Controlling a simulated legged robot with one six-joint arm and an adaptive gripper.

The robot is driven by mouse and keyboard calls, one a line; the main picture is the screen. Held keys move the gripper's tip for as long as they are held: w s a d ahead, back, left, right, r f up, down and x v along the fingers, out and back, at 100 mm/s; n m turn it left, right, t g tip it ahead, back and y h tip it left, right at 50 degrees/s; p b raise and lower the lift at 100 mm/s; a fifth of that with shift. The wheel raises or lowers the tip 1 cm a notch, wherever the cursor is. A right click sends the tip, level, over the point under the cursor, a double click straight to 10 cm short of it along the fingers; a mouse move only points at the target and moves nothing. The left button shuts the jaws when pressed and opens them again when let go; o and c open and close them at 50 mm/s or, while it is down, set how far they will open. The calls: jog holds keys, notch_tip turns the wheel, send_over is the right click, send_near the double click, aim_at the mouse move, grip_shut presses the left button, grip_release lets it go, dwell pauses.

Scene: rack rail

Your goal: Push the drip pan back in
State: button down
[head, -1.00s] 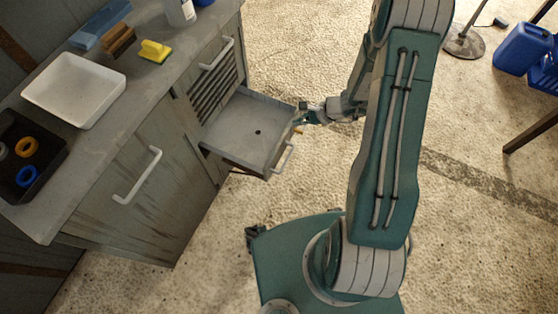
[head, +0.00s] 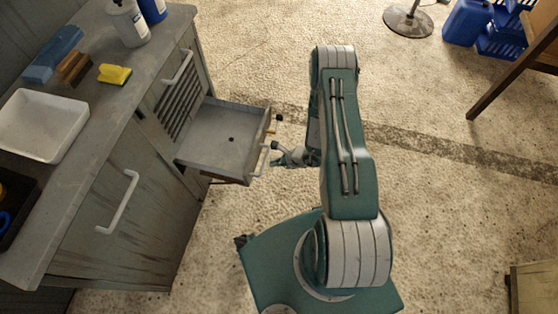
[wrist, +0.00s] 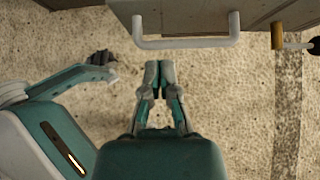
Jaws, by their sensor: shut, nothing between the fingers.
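The drip pan (head: 226,140) is a grey, shallow drawer-like pan pulled out of the cabinet, below a slatted vent. Its front carries a pale bar handle (head: 261,160) and a brass fitting with a dark knob (head: 276,121). In the wrist view the handle (wrist: 186,42) crosses above my gripper (wrist: 159,66), beside the pan's front edge. My gripper is shut and empty, its fingertips pointing at the handle with a small visible gap. In the head view my gripper (head: 277,163) is just right of the handle, partly hidden by my arm.
The cabinet (head: 110,215) has a door handle left of the pan. Its counter holds a white tray (head: 42,92), a yellow sponge (head: 114,74) and bottles (head: 128,22). A stand base (head: 408,20) and blue crates (head: 503,38) lie far right.

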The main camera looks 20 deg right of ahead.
aim_at(252, 163)
jog(key=x, duration=0.5)
jog(key=shift+w+a+r, duration=0.15)
jog(key=shift+a+r, duration=0.1)
jog(key=shift+w+a, duration=0.65)
jog(key=shift+a, duration=0.2)
jog(key=shift+w+a+r, duration=0.1)
jog(key=shift+w+a, duration=0.2)
jog(key=shift+a, duration=0.1)
